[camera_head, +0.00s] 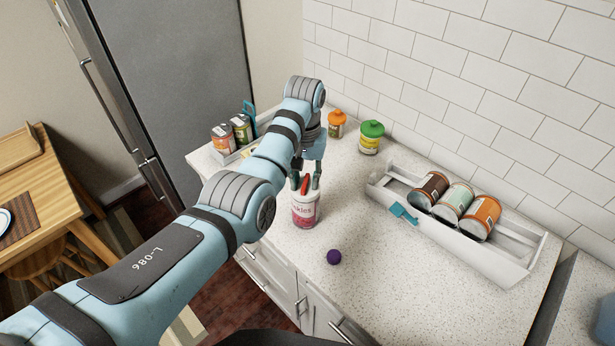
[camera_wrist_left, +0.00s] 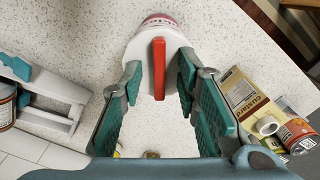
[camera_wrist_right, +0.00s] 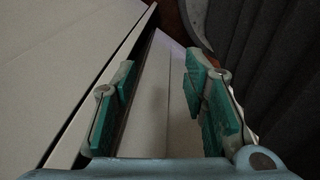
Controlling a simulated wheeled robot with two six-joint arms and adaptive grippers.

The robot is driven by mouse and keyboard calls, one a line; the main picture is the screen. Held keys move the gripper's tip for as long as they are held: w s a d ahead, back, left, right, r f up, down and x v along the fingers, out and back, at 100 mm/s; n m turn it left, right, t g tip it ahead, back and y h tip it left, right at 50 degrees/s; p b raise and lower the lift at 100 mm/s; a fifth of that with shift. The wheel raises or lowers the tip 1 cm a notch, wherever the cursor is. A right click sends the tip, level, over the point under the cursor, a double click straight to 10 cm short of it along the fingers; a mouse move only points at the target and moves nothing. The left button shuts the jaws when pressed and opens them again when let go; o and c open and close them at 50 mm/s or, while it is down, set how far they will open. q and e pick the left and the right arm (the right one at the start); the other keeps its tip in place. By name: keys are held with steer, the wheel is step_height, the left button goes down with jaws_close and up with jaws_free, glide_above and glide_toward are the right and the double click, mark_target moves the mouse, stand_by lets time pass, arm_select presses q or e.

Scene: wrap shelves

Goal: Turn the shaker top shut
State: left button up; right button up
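The shaker (camera_head: 305,211) is a white jar with a pink label, standing upright near the counter's front edge. A red bar handle (camera_wrist_left: 158,68) crosses its white top (camera_wrist_left: 140,58). My left gripper (camera_head: 306,179) points down over the shaker. In the left wrist view its fingers (camera_wrist_left: 159,82) are open on either side of the red bar, with gaps between them and it. My right gripper (camera_wrist_right: 160,80) is open and empty in the right wrist view, away from the shaker. It does not show in the head view.
A purple ball (camera_head: 334,257) lies right of the shaker. Jars with orange (camera_head: 337,118) and green (camera_head: 372,129) lids stand by the wall. A white rack (camera_head: 510,264) holds three cans at right. Another holder with cans (camera_head: 222,136) is at left.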

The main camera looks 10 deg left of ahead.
arm_select(q)
steer(key=shift+s+r, duration=0.15)
steer(key=shift+s, duration=0.2)
steer(key=shift+c, duration=0.6)
steer(key=shift+s, duration=0.1)
jaws_close()
arm_select(e)
steer(key=shift+s, duration=0.65)
